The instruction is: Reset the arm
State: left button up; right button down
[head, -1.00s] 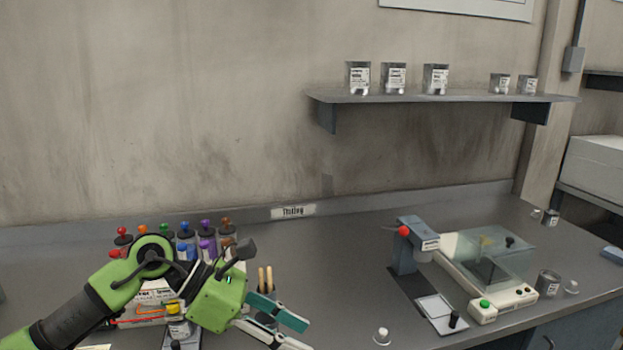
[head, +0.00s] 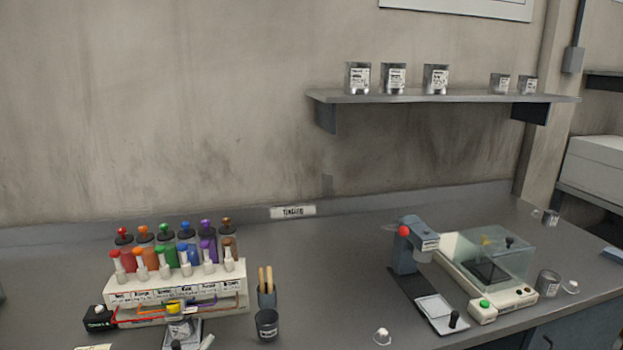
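Neither of my grippers shows in the head view now, and no part of my arms is in the picture. The grey bench (head: 330,270) where my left arm was is fully visible. The tinting rack (head: 178,290) stands uncovered at the left, with several coloured bottles in it. The dark cup (head: 267,324) and the holder with wooden sticks (head: 266,294) stand just right of the rack.
A press-like device with a red knob (head: 404,245) and a balance with a clear cover (head: 487,260) stand on the right. A wall shelf (head: 440,97) holds several cans. A small can (head: 548,283) stands near the right edge. The bench middle is clear.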

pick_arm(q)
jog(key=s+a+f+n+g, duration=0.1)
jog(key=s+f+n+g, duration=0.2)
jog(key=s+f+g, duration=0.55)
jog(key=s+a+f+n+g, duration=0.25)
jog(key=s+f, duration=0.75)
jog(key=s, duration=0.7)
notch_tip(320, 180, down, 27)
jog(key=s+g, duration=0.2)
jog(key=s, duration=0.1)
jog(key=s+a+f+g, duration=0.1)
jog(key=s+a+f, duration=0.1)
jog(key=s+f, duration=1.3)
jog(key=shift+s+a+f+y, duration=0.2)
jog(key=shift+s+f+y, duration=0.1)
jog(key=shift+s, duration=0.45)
